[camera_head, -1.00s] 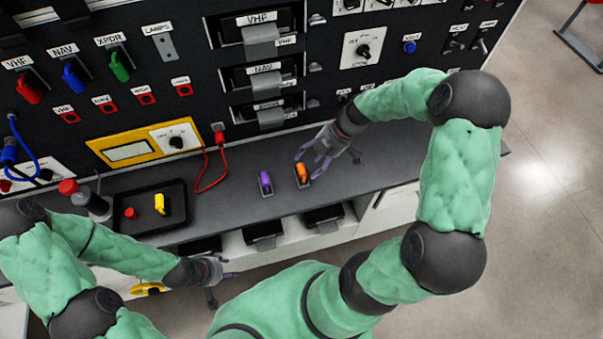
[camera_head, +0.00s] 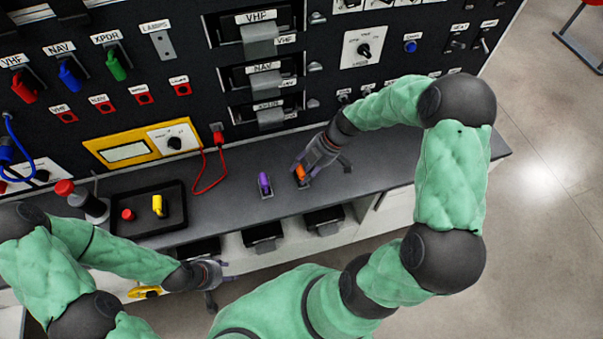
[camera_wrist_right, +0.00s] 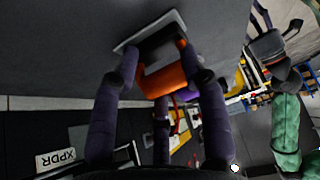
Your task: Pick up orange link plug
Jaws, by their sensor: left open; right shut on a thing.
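The orange link plug (camera_head: 300,173) sits in its small holder on the grey bench shelf, to the right of the purple plug (camera_head: 264,181). My right gripper (camera_head: 303,168) is at the orange plug, its fingers closed around it. In the right wrist view the orange plug (camera_wrist_right: 163,79) lies between the fingers, close to its grey holder plate (camera_wrist_right: 128,44). I cannot tell whether it is lifted from the holder. My left gripper (camera_head: 218,272) is open and empty, low in front of the bench.
A black tray (camera_head: 172,222) with a yellow plug (camera_head: 158,206) and a red cap (camera_head: 128,214) is at the left on the bench. A red cable (camera_head: 224,165) hangs beside the yellow meter (camera_head: 125,152). Red, blue and green plugs are on the panel.

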